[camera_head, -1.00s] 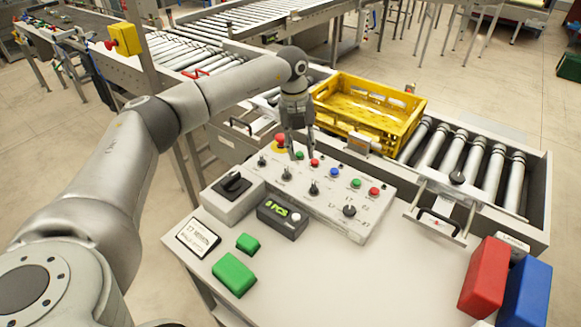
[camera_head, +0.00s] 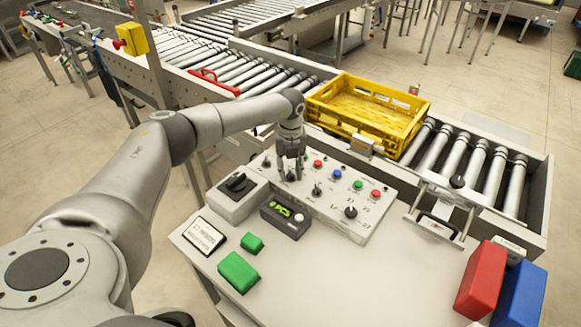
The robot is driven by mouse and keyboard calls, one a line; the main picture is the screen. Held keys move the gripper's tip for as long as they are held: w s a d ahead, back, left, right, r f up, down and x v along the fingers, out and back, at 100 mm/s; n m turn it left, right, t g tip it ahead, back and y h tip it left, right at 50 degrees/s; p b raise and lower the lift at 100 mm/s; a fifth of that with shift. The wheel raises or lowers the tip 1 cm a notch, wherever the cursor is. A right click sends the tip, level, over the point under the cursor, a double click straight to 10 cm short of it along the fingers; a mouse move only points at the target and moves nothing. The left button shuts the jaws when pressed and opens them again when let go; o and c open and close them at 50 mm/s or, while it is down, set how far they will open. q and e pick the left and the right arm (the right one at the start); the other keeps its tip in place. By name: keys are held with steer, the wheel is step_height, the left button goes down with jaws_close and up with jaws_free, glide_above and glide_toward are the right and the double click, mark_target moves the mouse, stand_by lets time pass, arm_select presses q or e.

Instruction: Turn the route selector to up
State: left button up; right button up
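The control panel (camera_head: 335,222) lies on the white table, with several dark rotary knobs in a slanting row and coloured buttons behind them. I cannot read which knob is the route selector. My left gripper (camera_head: 291,176) points down over the panel, its two fingers on either side of a dark knob in the row, second from the left. The fingers partly hide this knob, and I cannot tell whether they touch it. Another knob (camera_head: 317,190) is just right of the gripper, and a larger one (camera_head: 351,212) is at the panel's near right. My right gripper is out of view.
A yellow crate (camera_head: 408,133) stands on the roller conveyor behind the panel. A grey box with a black switch (camera_head: 238,184) and a small display box (camera_head: 283,220) are close by. Green blocks (camera_head: 238,272), a red block (camera_head: 481,280) and a blue block (camera_head: 520,295) lie on the table.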

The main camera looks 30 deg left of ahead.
arm_select(q)
steer(key=shift+c, duration=0.5)
jaws_close()
